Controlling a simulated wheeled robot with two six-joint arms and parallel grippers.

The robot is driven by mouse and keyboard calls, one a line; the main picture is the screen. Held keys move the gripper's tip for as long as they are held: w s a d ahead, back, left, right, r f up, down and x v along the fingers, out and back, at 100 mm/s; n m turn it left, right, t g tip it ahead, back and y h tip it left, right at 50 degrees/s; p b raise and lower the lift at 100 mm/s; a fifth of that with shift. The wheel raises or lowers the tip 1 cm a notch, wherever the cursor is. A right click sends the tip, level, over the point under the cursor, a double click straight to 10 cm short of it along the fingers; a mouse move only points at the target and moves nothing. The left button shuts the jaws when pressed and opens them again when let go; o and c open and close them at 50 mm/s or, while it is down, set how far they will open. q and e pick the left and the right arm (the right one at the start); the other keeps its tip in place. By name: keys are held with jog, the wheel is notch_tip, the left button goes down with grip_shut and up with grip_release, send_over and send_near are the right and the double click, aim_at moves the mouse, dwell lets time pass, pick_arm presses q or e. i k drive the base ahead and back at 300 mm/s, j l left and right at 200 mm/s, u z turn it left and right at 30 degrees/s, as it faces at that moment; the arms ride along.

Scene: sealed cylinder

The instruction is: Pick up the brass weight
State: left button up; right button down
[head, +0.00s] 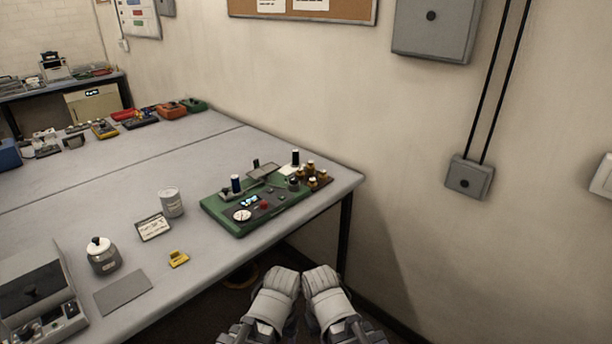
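Small brass-coloured weights (311,170) stand in a cluster with dark pieces at the right end of a green board (230,222) on the table. They are small in the head view, and I cannot tell which one is the brass weight of the task. My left gripper (283,281) and my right gripper (321,281) are side by side at the bottom middle, in front of the table's near edge and well apart from the weights. Nothing shows in either gripper. Their fingers are too unclear to tell open from shut.
The table (260,150) carries a grey can (171,202), a small label card (153,228), a lidded jar (103,257), a yellow object (178,258), a grey plate (122,292) and a grey device (40,300). A wall stands behind and to the right.

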aim_at(300, 174)
jog(key=i+l+u, duration=0.2)
jog(key=i+l, duration=0.4)
jog(key=i+l+u, duration=0.15)
jog(key=i+l, duration=0.45)
jog(key=l, duration=0.15)
